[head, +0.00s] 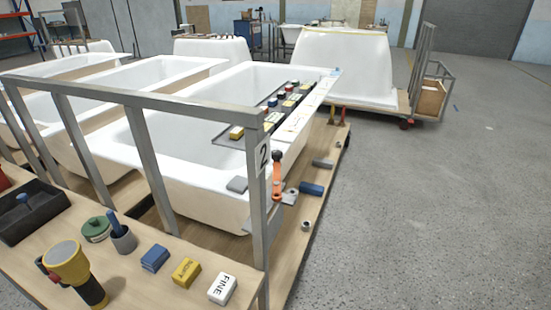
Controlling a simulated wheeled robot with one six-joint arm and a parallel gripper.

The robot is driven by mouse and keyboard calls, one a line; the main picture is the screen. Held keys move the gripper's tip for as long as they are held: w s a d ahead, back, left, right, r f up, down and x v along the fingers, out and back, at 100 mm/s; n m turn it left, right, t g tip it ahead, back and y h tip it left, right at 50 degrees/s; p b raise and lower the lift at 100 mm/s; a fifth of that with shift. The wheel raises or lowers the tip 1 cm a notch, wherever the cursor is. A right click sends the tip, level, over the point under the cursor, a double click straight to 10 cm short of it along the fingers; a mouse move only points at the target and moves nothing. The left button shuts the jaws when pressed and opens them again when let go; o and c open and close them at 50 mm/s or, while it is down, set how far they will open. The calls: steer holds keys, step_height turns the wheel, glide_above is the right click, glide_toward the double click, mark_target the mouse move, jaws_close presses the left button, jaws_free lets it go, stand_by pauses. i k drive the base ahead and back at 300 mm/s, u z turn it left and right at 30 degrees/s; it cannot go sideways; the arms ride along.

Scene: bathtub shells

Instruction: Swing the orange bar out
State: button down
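The orange bar (277,180) stands roughly upright just right of the grey post (258,200) marked "2". A dark round piece is at its top end. Its lower end is by a small grey fitting (290,196), and I cannot tell how the two join. A grey plate (262,219) sticks out near the post below the bar. My gripper is not in view.
A wooden bench (140,285) in front holds a yellow lamp-like tool (68,264), a blue block (155,257), a yellow block (186,272) and a white block (222,288) marked "FINE". A grey rail frame (130,96) crosses before white tubs (190,130). Open floor (440,210) lies right.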

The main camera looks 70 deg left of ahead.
mark_target(277, 187)
steer(key=u, duration=0.5)
steer(key=i, duration=0.75)
steer(key=u, duration=1.45)
steer(key=i, duration=0.6)
steer(key=u, duration=0.5)
